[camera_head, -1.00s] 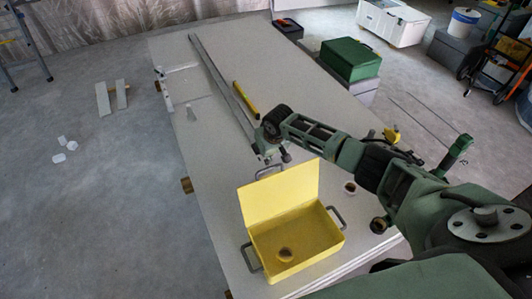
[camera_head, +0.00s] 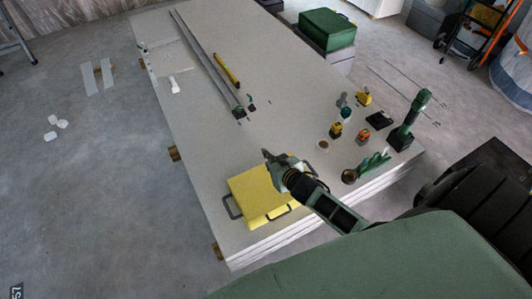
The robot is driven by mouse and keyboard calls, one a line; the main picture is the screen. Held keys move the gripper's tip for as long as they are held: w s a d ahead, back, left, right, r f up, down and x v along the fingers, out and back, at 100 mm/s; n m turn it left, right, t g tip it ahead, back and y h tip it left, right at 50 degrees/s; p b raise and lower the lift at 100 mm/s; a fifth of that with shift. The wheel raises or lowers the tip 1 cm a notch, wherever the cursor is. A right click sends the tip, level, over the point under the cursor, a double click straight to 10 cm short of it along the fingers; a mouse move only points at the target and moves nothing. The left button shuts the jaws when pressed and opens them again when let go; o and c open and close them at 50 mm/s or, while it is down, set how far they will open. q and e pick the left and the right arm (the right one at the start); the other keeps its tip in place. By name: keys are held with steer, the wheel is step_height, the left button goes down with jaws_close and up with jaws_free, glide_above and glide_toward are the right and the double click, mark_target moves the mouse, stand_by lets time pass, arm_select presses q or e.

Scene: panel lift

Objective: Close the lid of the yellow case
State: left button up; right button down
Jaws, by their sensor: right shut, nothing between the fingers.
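The yellow case (camera_head: 252,191) sits on the near end of the pale panel stack. Its lid lies down over the box and looks closed; the right part is hidden behind my right arm, so I cannot tell whether it is fully flush. Dark handles show at its left side and front. My right gripper (camera_head: 268,155) is shut and empty, at the far right edge of the lid; I cannot tell whether it touches the lid. My left gripper is not in view.
The panel stack (camera_head: 215,130) carries long metal rails (camera_head: 207,65), a yellow level (camera_head: 227,70) and, at its right, several small tools, including a green upright tool (camera_head: 408,118). A green box (camera_head: 327,29) stands beyond the right edge. The panel left of the case is clear.

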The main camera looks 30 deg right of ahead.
arm_select(q)
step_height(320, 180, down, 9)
steer(key=b, duration=0.7)
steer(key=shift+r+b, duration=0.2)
steer(key=shift+b, duration=0.15)
arm_select(e)
steer(key=s+f, duration=1.3)
steer(key=f, duration=0.3)
steer(key=shift+s+a, duration=0.15)
steer(key=shift+a, duration=0.15)
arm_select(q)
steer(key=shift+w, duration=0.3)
arm_select(e)
steer(key=shift+f, duration=0.1)
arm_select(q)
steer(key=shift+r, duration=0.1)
